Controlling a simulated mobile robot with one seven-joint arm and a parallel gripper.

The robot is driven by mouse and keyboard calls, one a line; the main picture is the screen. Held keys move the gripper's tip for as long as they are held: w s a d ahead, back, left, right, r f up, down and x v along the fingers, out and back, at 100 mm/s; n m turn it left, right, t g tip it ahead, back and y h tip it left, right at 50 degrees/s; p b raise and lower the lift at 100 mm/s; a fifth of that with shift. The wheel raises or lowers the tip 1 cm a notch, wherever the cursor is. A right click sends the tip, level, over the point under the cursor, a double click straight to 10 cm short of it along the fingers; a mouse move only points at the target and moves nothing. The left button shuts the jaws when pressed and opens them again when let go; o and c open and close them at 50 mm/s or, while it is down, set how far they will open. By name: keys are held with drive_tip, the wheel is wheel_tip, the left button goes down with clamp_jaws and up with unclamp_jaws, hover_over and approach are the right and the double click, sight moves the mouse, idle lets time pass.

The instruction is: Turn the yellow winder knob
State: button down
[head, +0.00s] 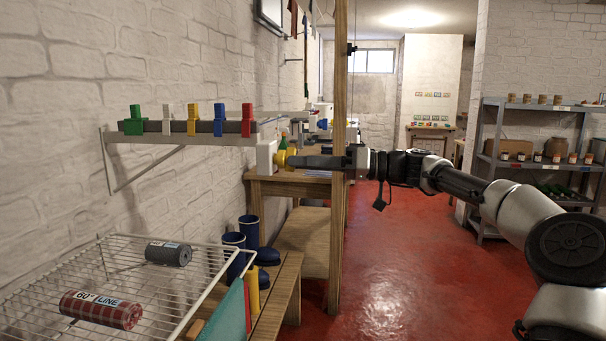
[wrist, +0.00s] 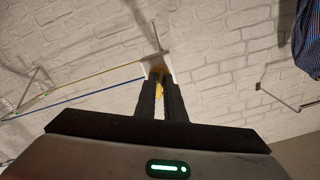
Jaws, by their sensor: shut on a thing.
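The yellow winder knob (head: 281,158) sits on the right face of a small white box (head: 265,157) near the end of the wall shelf. My gripper (head: 291,161) reaches in from the right, level, and its fingertips are shut on the knob. In the wrist view, my gripper (wrist: 161,82) points at the wall with its two fingers close together.
A wall shelf (head: 185,139) holds green, white, yellow, blue and red pegs. A wire rack (head: 150,262) with two rolls stands below. A wooden post (head: 339,220) rises close by my gripper. Red floor (head: 400,270) is clear to the right, before a grey shelving unit (head: 489,150).

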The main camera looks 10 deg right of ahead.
drive_tip(key=shift+n, duration=1.3)
drive_tip(key=shift+w+n, duration=0.1)
drive_tip(key=shift+n, duration=0.2)
drive_tip(key=c, duration=1.8)
unclamp_jaws()
drive_tip(key=shift+c, duration=0.2)
drive_tip(key=shift+d, duration=0.15)
drive_tip(key=p+v, duration=0.3)
drive_tip(key=v, duration=1.4)
drive_tip(key=shift+d, duration=0.15)
